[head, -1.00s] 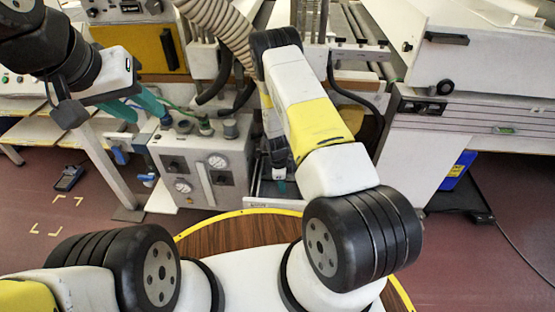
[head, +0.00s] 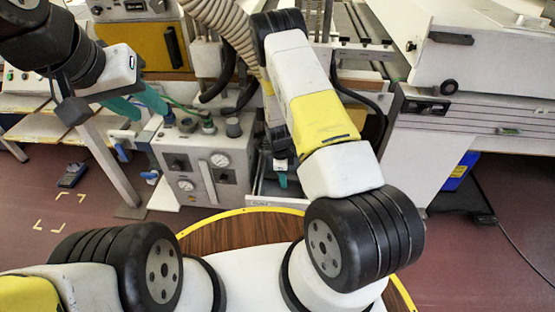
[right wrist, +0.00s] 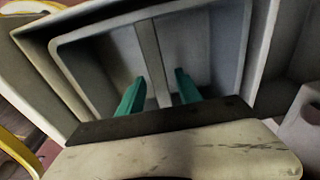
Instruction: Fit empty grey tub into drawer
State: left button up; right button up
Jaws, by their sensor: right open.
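A grey tub (right wrist: 92,72) with a rounded rim fills the middle of the right wrist view, and its visible inside is empty. A lighter strip runs across it between my fingers. Outer pale walls (right wrist: 45,72) surround it, seemingly those of the drawer, whose front (head: 262,204) shows in the head view, partly hidden by my right arm. My right gripper (right wrist: 158,90) is open, its two green fingers apart over the tub. In the head view only a green tip of the right gripper (head: 281,179) shows. My left gripper (head: 138,103) is open and empty at the upper left.
A grey control box (head: 205,170) with gauges stands left of the drawer. A white cabinet (head: 430,140) stands to the right, with a blue bin (head: 458,172) beside it. Hoses (head: 225,30) hang behind. A round wooden top (head: 235,232) with a yellow edge lies in front.

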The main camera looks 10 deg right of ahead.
jog(key=r, duration=0.8)
jog(key=shift+a, duration=0.4)
jog(key=shift+s, duration=0.1)
